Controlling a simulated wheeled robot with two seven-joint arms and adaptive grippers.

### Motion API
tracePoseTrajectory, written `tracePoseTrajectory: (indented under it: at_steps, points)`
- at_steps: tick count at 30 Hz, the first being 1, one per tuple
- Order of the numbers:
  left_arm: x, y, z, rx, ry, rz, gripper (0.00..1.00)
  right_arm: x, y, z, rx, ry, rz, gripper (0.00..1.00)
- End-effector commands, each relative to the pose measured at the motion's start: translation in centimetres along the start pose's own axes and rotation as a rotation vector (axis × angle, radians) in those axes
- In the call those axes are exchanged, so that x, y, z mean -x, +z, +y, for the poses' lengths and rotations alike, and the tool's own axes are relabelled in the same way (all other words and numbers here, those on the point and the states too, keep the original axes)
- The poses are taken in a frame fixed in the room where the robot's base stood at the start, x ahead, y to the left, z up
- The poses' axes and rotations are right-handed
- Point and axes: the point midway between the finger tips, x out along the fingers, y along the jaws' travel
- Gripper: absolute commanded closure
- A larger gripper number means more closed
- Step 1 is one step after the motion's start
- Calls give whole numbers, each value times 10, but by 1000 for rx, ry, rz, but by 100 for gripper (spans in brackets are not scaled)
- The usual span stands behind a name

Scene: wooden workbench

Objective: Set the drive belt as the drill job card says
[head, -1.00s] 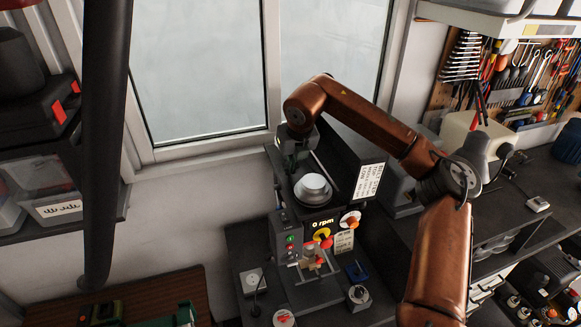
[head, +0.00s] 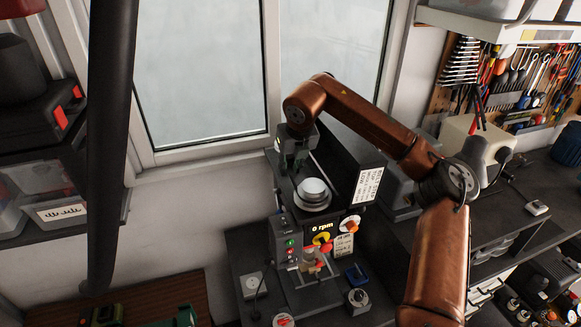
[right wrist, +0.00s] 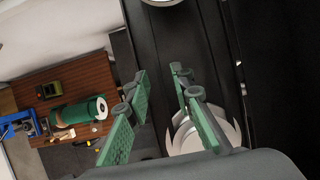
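The drill press stands below the window with its belt cover open. A silver stepped pulley (head: 313,190) shows in the open housing, and a pale stepped pulley (right wrist: 190,132) shows in the right wrist view. I cannot make out the drive belt. A white printed card (head: 368,185) is on the raised cover and a smaller one (head: 344,246) is on the front; their text is too small to read. My right gripper (head: 294,163) is over the housing, behind and left of the silver pulley. Its green fingers (right wrist: 159,74) are apart with nothing between them. My left gripper is out of view.
The drill's display (head: 322,227) reads 0 rpm. The raised cover (head: 349,160) stands right of the pulley, close to my right arm. A wooden bench (head: 160,290) is at lower left, and a tool pegboard (head: 515,80) hangs at upper right.

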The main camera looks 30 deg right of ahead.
Motion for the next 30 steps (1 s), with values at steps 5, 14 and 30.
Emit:
tracePoseTrajectory:
  at_steps: [5,14,30]
  points:
    - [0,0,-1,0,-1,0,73,15,1,0,0,2,-2,78]
    - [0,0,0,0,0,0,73,77,1,1,0,2,-4,78]
    - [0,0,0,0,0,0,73,120,0,0,0,0,0,78]
